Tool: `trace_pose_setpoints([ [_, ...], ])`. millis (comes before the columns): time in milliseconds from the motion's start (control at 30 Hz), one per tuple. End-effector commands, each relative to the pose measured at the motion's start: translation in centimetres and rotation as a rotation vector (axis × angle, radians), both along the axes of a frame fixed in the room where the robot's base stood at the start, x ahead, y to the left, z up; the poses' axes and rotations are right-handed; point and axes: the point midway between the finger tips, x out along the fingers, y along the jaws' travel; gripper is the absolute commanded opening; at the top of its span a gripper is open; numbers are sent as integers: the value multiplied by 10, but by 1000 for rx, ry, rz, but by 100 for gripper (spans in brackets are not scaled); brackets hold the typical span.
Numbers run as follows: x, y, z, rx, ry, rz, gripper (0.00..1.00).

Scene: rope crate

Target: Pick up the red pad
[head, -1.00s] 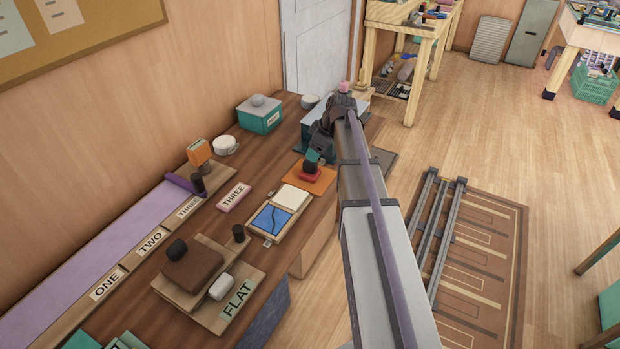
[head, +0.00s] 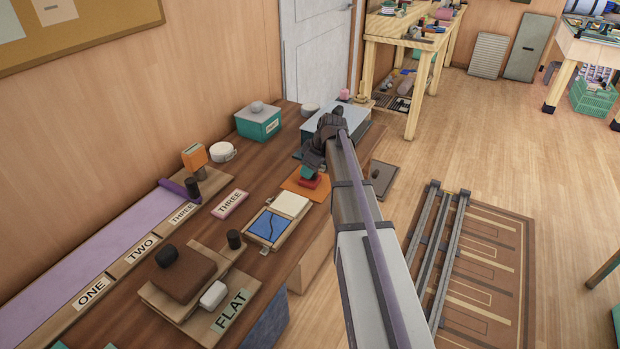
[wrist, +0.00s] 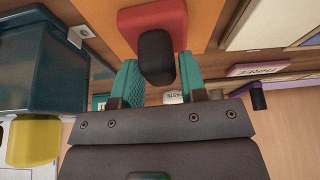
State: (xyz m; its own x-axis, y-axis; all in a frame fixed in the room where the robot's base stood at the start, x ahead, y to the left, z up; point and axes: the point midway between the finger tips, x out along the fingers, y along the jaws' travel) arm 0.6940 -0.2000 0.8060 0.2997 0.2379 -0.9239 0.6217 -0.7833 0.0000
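The red pad (head: 312,182) lies on an orange mat (head: 291,187) on the wooden bench. In the wrist view the red pad (wrist: 178,14) is at the top centre, with a black knob (wrist: 157,57) standing out from it. My gripper (head: 307,172) is right at the pad, and its teal fingers hide the knob in the head view. In the wrist view my gripper (wrist: 160,82) is open, with one finger on each side of the knob. Gaps seem to show beside the knob, most clearly on its right.
A tray with blue and cream panels (head: 270,225) sits nearby on the bench. A pink THREE label (head: 230,204), a green lidded box (head: 258,124) and a grey-blue box (head: 345,118) are also close.

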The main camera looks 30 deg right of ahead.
Motion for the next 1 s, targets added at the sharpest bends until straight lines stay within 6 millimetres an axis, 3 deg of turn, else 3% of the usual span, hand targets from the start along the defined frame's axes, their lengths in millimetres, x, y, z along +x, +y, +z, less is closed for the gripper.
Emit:
trace_pose_setpoints([
  [400,0,0,0,0,0,0,0],
  [667,0,0,3,0,0,0,0],
  [767,0,0,16,0,0,0,0],
  [1000,0,0,76,0,0,0,0],
])
